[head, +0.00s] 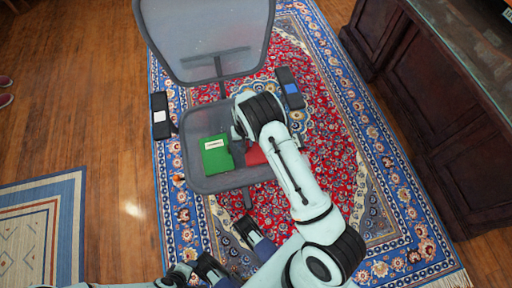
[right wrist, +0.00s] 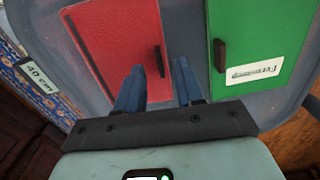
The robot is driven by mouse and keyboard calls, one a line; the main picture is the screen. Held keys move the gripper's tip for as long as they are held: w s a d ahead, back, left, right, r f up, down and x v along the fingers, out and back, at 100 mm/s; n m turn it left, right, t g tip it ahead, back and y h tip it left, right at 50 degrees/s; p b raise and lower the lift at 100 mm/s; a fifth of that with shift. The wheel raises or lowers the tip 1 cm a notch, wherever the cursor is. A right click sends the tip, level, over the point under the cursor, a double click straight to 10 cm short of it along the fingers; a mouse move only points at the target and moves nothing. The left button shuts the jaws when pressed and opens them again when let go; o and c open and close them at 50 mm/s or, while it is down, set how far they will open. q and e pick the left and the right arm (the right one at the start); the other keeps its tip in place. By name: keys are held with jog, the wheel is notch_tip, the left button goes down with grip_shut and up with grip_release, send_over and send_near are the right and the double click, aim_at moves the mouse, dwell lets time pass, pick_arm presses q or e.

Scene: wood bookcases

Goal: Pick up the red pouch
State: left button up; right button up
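The red pouch (head: 255,156) lies on the chair seat beside the green pouch, mostly hidden by my right arm in the head view. In the right wrist view the red pouch (right wrist: 115,45) is flat, with a dark tab at its right edge. My right gripper (right wrist: 160,68) is open above the seat, its blue fingers apart. The dark tab shows between the fingertips; nothing is visibly held, and I cannot tell whether they touch the pouch. My right gripper's fingers are hidden in the head view. Of my left arm, only parts show at the bottom edge; its finger state is unclear.
The green pouch (head: 215,154) with a white label lies left of the red one; it also shows in the right wrist view (right wrist: 260,35). The grey office chair (head: 205,40) has armrests on both sides and stands on a patterned rug (head: 345,150). A dark wood cabinet (head: 430,100) is at right.

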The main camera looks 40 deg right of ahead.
notch_tip(320, 180, down, 2)
jog(key=shift+f, duration=0.15)
grip_shut()
